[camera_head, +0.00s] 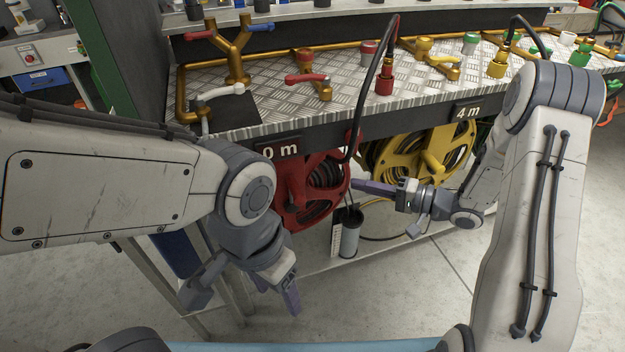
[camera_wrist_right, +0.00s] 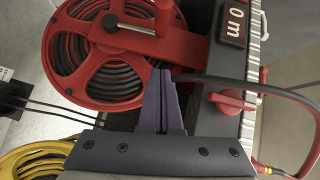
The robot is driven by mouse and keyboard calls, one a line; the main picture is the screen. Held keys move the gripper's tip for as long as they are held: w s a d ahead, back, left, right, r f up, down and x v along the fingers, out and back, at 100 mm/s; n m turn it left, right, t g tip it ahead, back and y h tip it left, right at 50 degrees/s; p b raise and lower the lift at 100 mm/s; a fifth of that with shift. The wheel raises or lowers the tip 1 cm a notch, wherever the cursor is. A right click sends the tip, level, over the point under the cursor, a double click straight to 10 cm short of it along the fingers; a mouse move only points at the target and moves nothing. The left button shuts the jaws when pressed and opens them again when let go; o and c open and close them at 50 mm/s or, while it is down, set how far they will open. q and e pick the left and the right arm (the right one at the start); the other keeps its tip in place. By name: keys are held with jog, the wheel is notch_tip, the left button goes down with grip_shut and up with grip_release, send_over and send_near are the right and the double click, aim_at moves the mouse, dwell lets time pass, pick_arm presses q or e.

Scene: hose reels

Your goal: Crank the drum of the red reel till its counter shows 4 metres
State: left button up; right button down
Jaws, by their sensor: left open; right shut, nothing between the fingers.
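The red reel (camera_head: 322,182) hangs under the bench edge, with black hose on its drum. Its counter (camera_head: 278,150) reads 0 m. In the right wrist view the red reel (camera_wrist_right: 72,68) fills the upper left, with a pale metal rod (camera_wrist_right: 136,28) across its red arm and the 0 m counter (camera_wrist_right: 234,22) at upper right. My right gripper (camera_head: 358,186) is shut and empty, pointing left at the red reel's right side; its purple fingers (camera_wrist_right: 160,80) show together in the wrist view. My left gripper (camera_head: 291,299) is open and empty, low in front of the bench, pointing down.
A yellow reel (camera_head: 425,158) hangs to the right, its counter (camera_head: 467,113) reading 4 m. A black hose (camera_head: 368,95) loops from the bench top down past the red reel. A grey cylinder (camera_head: 349,235) stands on the lower shelf. Brass pipes and valves cover the bench top.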

jog(key=s+a+b+x, duration=0.1)
jog(key=s+b+x, duration=0.1)
jog(key=x, duration=0.9)
jog(key=shift+a+f, duration=0.25)
jog(key=shift+a, duration=0.2)
